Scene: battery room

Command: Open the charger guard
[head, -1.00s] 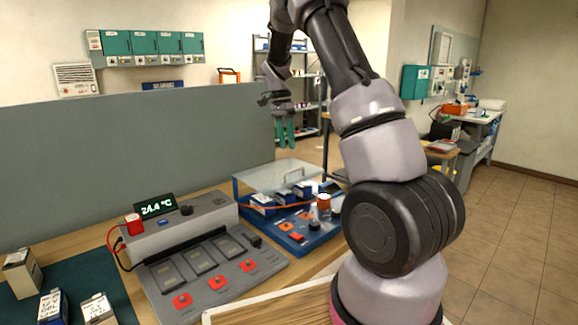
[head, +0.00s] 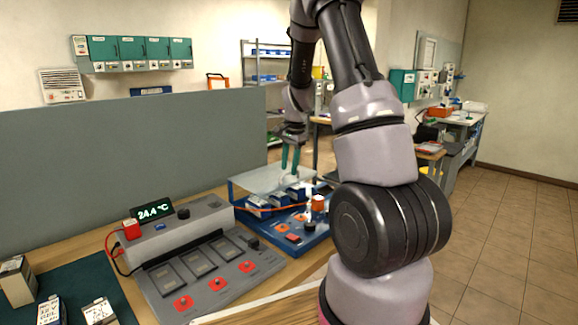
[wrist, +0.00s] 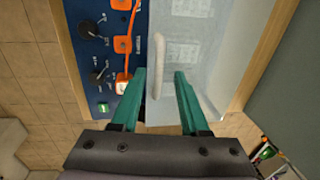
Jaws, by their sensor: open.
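The charger (head: 318,237) is a blue unit with knobs and orange parts on the bench, also seen in the wrist view (wrist: 98,58). Its clear guard (head: 268,179) lies flat, shut over the batteries at its back; in the wrist view the guard (wrist: 205,45) fills the upper middle. A pale bar handle (wrist: 157,62) runs along the guard's edge. My gripper (head: 290,160) is over the guard, fingers pointing down. In the wrist view my gripper (wrist: 160,76) is open, with the handle's near end between its green fingertips. I cannot tell whether they touch it.
A grey charging dock (head: 205,260) with a temperature display (head: 154,212) stands left of the charger. A grey partition (head: 130,160) rises behind the bench. Boxed batteries (head: 50,308) sit on a dark mat at lower left. Open floor lies to the right.

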